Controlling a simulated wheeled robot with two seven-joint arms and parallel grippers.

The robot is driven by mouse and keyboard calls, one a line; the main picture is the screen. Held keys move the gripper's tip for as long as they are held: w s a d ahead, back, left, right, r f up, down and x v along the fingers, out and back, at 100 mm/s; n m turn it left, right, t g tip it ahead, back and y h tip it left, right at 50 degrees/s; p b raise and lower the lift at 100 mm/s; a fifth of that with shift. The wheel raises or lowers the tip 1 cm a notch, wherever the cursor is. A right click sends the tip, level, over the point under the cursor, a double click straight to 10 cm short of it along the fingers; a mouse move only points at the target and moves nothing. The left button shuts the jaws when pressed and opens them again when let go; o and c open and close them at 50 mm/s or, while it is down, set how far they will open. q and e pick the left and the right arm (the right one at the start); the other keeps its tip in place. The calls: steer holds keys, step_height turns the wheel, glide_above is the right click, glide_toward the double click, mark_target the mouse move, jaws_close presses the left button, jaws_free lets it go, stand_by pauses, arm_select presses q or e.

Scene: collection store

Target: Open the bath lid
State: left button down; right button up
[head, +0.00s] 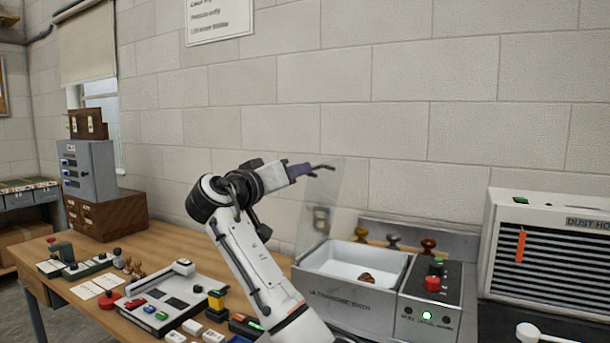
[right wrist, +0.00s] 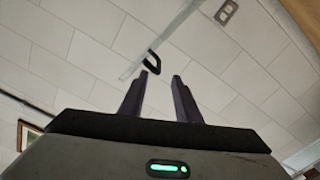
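The bath (head: 335,288), a grey metal box lettered "ULTRASONIC BATH", stands on the bench with its white basin uncovered. Its clear lid (head: 321,210) stands raised, close to upright, at the basin's left side. My right gripper (head: 312,168) is at the lid's top edge, beside the dark handle (head: 323,167). In the right wrist view, my right gripper (right wrist: 160,75) has its two dark fingers apart with nothing between them. The black handle (right wrist: 152,62) is just beyond the left fingertip, on the lid's thin edge (right wrist: 165,40). My left gripper is not in view.
A reddish-brown object (head: 366,277) lies in the basin. A control box (head: 430,300) with red and green buttons adjoins the bath, with several knobbed items behind. A dust hood (head: 545,245) stands right. The wooden bench (head: 150,240) at left holds small items and a device.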

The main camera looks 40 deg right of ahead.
steer(key=v, duration=0.3)
stand_by(0.4)
